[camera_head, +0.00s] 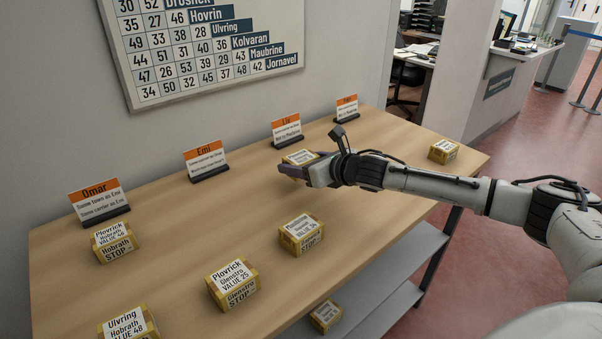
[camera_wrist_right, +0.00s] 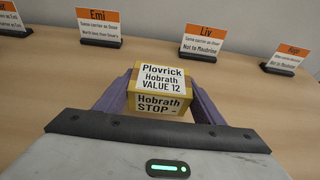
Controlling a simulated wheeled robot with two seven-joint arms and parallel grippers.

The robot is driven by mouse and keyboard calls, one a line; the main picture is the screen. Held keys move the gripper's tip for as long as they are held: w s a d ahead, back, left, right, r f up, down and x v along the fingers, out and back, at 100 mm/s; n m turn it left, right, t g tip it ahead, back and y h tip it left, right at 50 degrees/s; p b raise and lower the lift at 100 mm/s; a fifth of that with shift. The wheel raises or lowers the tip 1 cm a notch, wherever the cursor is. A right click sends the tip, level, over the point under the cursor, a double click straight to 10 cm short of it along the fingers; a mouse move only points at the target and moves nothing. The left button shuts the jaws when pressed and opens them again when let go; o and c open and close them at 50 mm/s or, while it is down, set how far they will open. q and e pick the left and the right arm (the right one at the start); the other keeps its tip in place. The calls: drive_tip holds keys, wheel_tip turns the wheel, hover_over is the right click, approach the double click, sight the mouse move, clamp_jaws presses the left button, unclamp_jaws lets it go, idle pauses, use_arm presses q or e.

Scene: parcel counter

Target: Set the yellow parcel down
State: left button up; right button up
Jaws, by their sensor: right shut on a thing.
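My right gripper (camera_head: 296,166) is shut on a yellow parcel (camera_head: 300,157) near the back of the table, in front of the Liv sign (camera_head: 286,130). In the right wrist view the parcel (camera_wrist_right: 159,88) sits between the two purple fingers (camera_wrist_right: 158,100). Its top label reads Plovrick, Hobrath, VALUE 12; its front reads Hobrath STOP, with the rest unclear. The gripper hides its underside, so I cannot tell whether it touches the table. My left gripper is not in view.
The wooden table (camera_head: 185,235) carries other yellow parcels: one by the Omar sign (camera_head: 98,200), one mid-table (camera_head: 301,233), two nearer (camera_head: 232,284) (camera_head: 130,325), one at right (camera_head: 443,151). The Emi sign (camera_head: 206,160) has clear wood before it. Another parcel (camera_head: 326,315) lies on the lower shelf.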

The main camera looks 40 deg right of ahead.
drive_tip(key=r, duration=0.1)
drive_tip(key=a+r, duration=0.1)
drive_tip(key=r, duration=0.3)
drive_tip(key=shift+w+a+r+p, duration=0.15)
drive_tip(key=shift+w+p, duration=0.15)
drive_tip(key=b, duration=0.4)
hover_over(231, 197)
wheel_tip(231, 197, down, 9)
drive_tip(key=shift+f+b, duration=0.2)
drive_tip(key=shift+b, duration=0.1)
drive_tip(key=shift+f, duration=0.1)
drive_tip(key=o, duration=1.3)
drive_tip(key=shift+f, duration=0.1)
drive_tip(key=shift+c, duration=0.2)
